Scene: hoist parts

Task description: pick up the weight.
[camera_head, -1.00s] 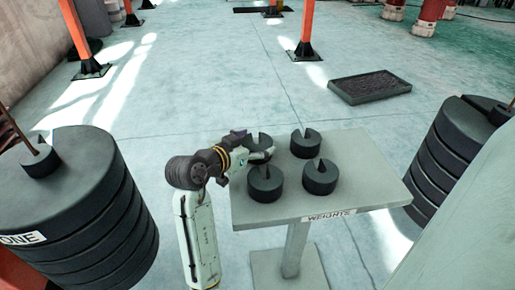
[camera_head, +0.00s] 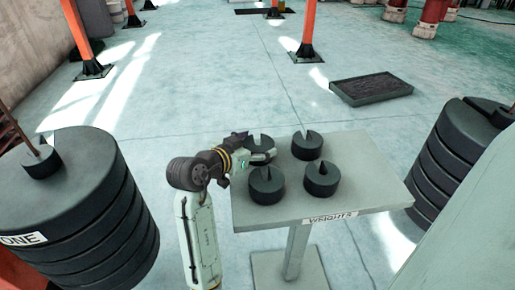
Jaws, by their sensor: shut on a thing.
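Several dark slotted round weights stand on a small pale table (camera_head: 375,190) labelled "WEIGHTS". The back-left weight (camera_head: 256,142) is partly hidden behind my gripper (camera_head: 266,156). My gripper reaches in from the left and is shut on this weight. I cannot tell whether the weight touches the table. The other weights are the back-right one (camera_head: 307,148), the front-left one (camera_head: 266,188) and the front-right one (camera_head: 321,181), all apart from my gripper.
A large stack of dark discs (camera_head: 95,215) marked "ONE" stands at the left. Another stack (camera_head: 450,155) stands at the right. A dark shallow tray (camera_head: 371,88) lies on the floor behind the table. Orange posts (camera_head: 306,30) stand further back.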

